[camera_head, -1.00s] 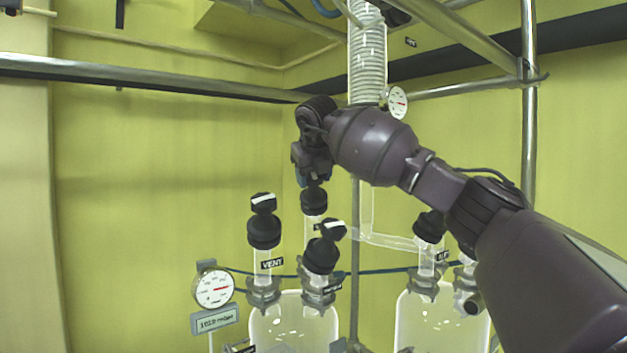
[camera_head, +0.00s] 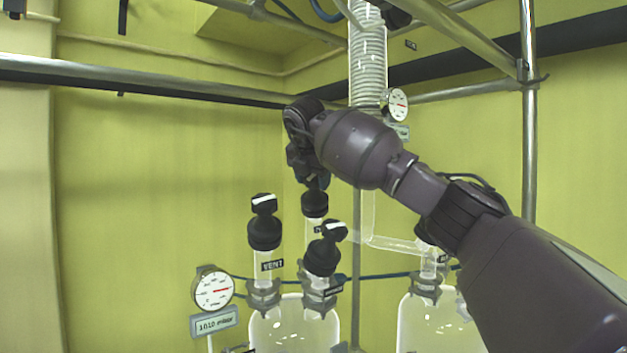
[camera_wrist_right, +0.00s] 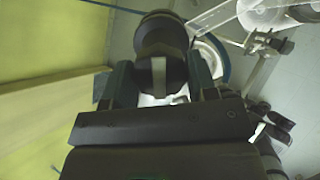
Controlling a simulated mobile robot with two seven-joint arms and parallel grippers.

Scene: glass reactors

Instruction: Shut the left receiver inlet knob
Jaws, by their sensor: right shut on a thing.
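The left receiver (camera_head: 293,328) is a clear glass vessel at the bottom centre of the head view, with three black-capped valves on top. The rear valve (camera_head: 314,204) stands upright; its label is mostly hidden. My right gripper (camera_head: 316,183) comes down on this valve from above and covers its knob. In the right wrist view the black knob (camera_wrist_right: 159,78) with a pale stripe sits between the two fingers of my right gripper (camera_wrist_right: 160,90), which is shut on it. The stripe runs in line with the fingers. My left gripper is not in view.
The valve labelled VENT (camera_head: 264,228) stands close on the left, and another valve (camera_head: 325,250) stands in front. A round gauge (camera_head: 213,288) is at lower left. A second glass vessel (camera_head: 435,325) is to the right, partly behind my arm. Metal rails (camera_head: 150,80) cross above.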

